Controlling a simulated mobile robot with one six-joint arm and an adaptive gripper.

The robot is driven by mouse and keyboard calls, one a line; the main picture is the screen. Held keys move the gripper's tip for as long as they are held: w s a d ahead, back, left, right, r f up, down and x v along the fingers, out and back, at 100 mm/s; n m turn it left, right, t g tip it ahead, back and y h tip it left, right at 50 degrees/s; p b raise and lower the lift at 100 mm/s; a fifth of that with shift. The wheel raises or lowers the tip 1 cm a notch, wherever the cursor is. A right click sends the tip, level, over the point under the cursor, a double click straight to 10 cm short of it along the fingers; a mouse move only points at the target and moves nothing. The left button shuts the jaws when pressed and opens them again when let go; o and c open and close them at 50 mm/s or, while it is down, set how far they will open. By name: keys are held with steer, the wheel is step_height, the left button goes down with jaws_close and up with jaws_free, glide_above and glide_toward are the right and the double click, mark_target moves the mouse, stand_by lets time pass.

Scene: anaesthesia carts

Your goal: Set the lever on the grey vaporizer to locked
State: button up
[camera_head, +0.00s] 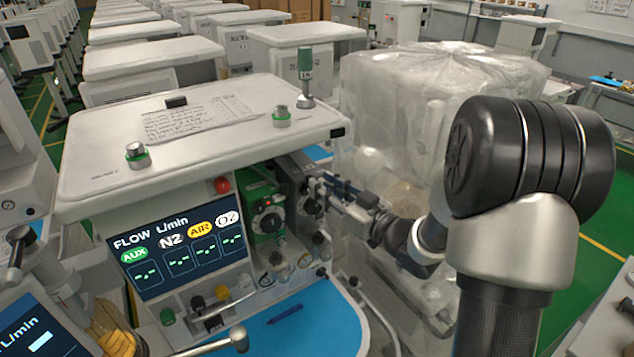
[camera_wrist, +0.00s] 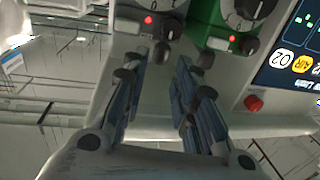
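The grey vaporizer (camera_head: 300,188) is on the front of the cart, right of the green vaporizer (camera_head: 264,212). In the wrist view, the grey vaporizer (camera_wrist: 130,10) is at the top, with a lit red light (camera_wrist: 148,20). A dark knob-like end (camera_wrist: 162,52), perhaps its lever, shows just beyond and between my fingertips. I cannot tell its setting. My gripper (camera_head: 322,188) is close in front of the grey vaporizer and hides part of it. In the wrist view my gripper (camera_wrist: 161,66) is open, with nothing visible between the fingers; contact cannot be told.
The green vaporizer's dark lever end (camera_wrist: 207,59) is near my right fingers in the wrist view. A red button (camera_head: 222,185) and flow display (camera_head: 180,250) are left of it. A blue worktop (camera_head: 315,320) holds a pen. A plastic-wrapped block (camera_head: 400,95) stands behind my arm.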

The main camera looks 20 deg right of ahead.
steer(key=v, duration=0.8)
steer(key=shift+s, duration=0.2)
steer(key=shift+d, duration=0.1)
steer(key=shift+c, duration=0.2)
